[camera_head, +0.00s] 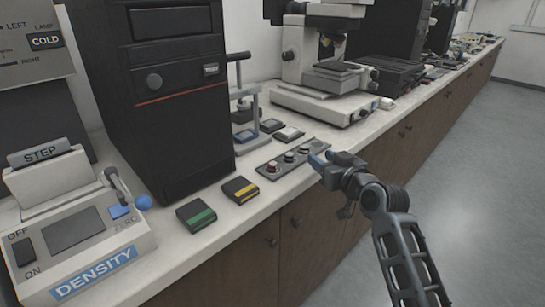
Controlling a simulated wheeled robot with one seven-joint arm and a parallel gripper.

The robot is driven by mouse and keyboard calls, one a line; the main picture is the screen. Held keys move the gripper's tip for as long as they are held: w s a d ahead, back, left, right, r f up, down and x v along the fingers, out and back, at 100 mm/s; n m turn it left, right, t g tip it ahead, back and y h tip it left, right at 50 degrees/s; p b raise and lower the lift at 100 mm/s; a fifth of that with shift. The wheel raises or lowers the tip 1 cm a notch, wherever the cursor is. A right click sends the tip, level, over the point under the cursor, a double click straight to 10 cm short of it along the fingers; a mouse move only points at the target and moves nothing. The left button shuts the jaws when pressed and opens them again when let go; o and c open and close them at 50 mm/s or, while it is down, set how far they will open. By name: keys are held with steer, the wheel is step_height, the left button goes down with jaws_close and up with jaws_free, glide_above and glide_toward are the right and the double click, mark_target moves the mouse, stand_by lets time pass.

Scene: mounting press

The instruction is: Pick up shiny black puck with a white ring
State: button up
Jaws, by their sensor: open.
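A narrow grey tray (264,172) lies along the front of the counter and holds a row of small round pucks. One is reddish (272,167). A dark puck with a pale rim (289,156) sits to its right and looks like the black one with a white ring, though it is too small to be sure. Another dark puck (304,149) is further right. My gripper (319,158) is open at the tray's right end, close to the counter's front edge. It partly hides that end of the tray. Nothing shows between its fingers.
A tall black machine (165,100) stands behind the tray to the left. Black boxes with green (198,214) and yellow (241,190) stripes lie in front of it. A density meter (75,240) is at far left. A microscope (325,75) stands behind. The floor at right is clear.

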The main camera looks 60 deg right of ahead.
mark_target(306, 147)
steer(key=shift+w+d+r, duration=0.1)
steer(key=shift+w+d, duration=0.15)
steer(key=shift+w, duration=0.4)
steer(key=shift+x, duration=3.5)
steer(key=shift+s, duration=0.1)
steer(key=shift+c, duration=0.3)
steer(key=c, duration=0.7)
steer(key=shift+c, duration=0.2)
